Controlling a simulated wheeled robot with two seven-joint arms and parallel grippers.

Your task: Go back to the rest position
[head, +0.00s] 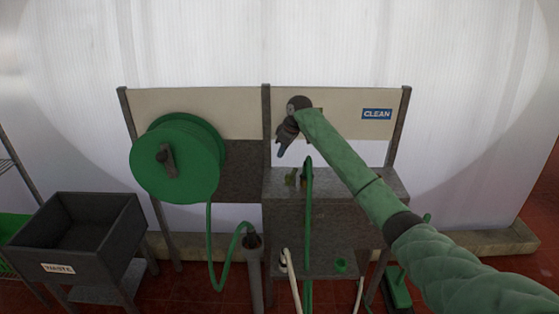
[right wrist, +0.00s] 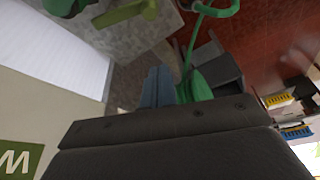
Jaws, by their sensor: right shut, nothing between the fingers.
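My right arm, in a green sleeve, reaches in from the lower right of the head view. Its gripper (head: 281,152) points down in front of the pale back panel, above the grey washing stand (head: 385,182). In the right wrist view the blue-grey fingers (right wrist: 158,87) are together and nothing shows between them. My left gripper is in neither view.
A green hose reel (head: 175,157) hangs left of the gripper, its green hose looping down. A dark waste bin (head: 112,237) stands at lower left. A blue CLEAN sign (head: 377,114) is on the panel. Pale pipes (head: 292,280) run below the stand.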

